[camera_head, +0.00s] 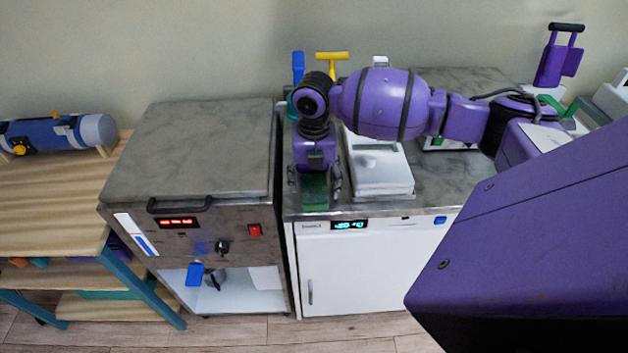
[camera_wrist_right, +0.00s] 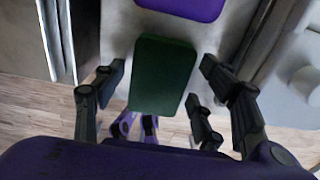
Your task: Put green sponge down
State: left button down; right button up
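The green sponge (camera_head: 314,191) is at the front edge of the grey counter (camera_head: 435,193), left of the white scale-like device. In the head view it sits below the right gripper, between its fingers. My right gripper (camera_head: 315,184) points down there. In the right wrist view the sponge (camera_wrist_right: 163,73) shows as a dark green block between the spread fingers of the gripper (camera_wrist_right: 160,88), with a gap on each side. I cannot tell whether its underside rests fully on the counter. My left gripper is not in view.
The white device (camera_head: 383,178) stands close beside the gripper. A steel oven-like cabinet (camera_head: 200,150) with a red display is to the left. Blue and yellow handled items (camera_head: 332,56) stand behind. A wooden table (camera_head: 45,205) with a blue roll (camera_head: 55,133) is far left.

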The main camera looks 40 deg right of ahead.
aim_at(314, 185)
notch_tip(314, 185, up, 12)
jog(key=shift+r, duration=0.25)
dwell(0.5)
jog(key=shift+f, duration=0.1)
dwell(0.4)
